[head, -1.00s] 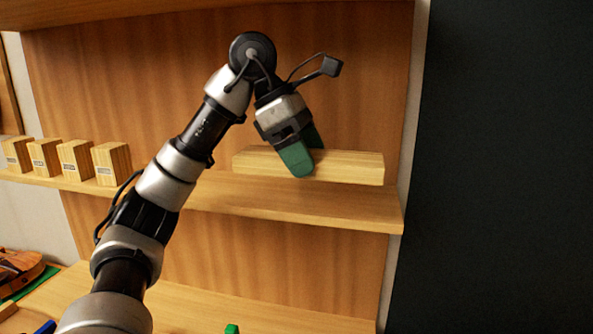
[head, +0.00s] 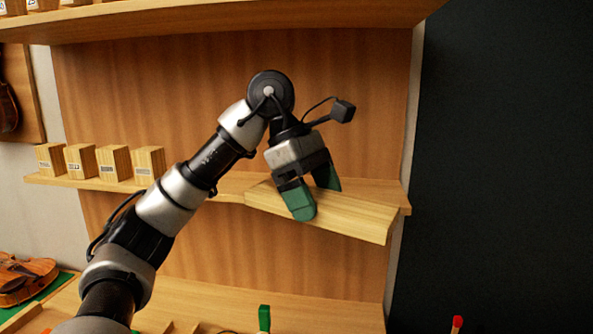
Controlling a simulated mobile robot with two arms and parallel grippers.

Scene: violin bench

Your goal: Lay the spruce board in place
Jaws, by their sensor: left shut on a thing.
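The spruce board (head: 350,218) is a long pale wooden piece at the right part of the wall shelf. It is slightly tilted in the picture, its right end lower, and its front juts past the shelf's front edge. My left gripper (head: 314,200) has green fingers and is shut on the board, one finger in front and one behind. Whether the board still touches the shelf I cannot tell. My right gripper is not in view.
Several labelled wooden blocks (head: 110,163) stand on the left of the shelf (head: 225,186). Another shelf (head: 240,22) runs above. Below, a violin (head: 25,279) lies on green at the left of the bench (head: 230,300). A green-topped item (head: 264,317) and a red-tipped item (head: 457,322) show at the bottom.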

